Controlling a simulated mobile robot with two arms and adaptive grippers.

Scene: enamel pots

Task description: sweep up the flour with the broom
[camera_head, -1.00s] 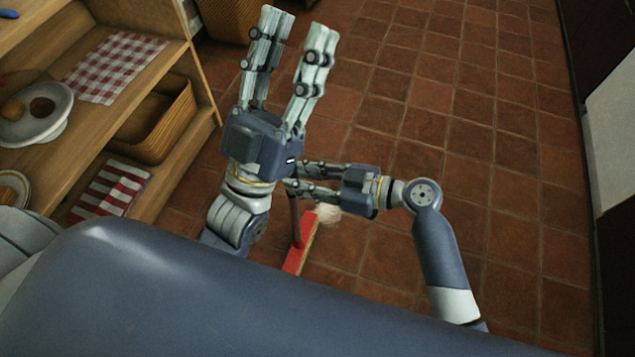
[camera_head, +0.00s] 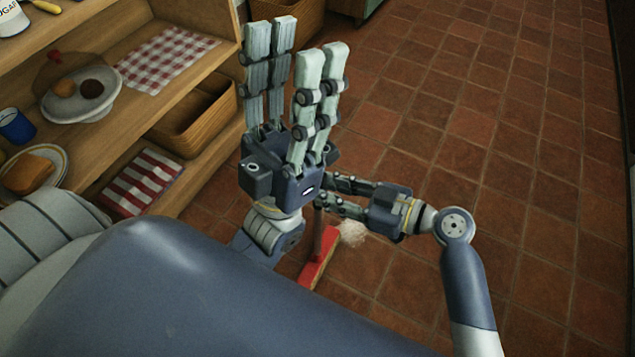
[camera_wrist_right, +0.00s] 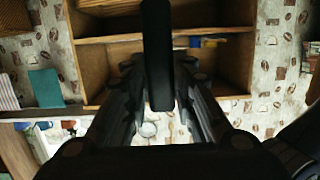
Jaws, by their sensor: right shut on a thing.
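The broom has a red head (camera_head: 318,262) on the tiled floor and a dark upright handle (camera_head: 318,238). A small pale heap of flour (camera_head: 352,233) lies on the floor just right of the broom head; I cannot tell whether they touch. My right gripper (camera_head: 328,193) is shut on the broom handle. In the right wrist view the dark handle (camera_wrist_right: 157,60) runs between its fingers. My left gripper (camera_head: 291,62) points up, open and empty, in front of the right gripper's fingers and above the floor. It hides the top of the handle in the head view.
A wooden shelf unit (camera_head: 178,195) stands at the left with a checked cloth (camera_head: 168,58), a white bowl (camera_head: 82,97), a blue mug (camera_head: 15,126) and a wicker basket (camera_head: 197,118). The tiled floor (camera_head: 480,130) at the right is clear.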

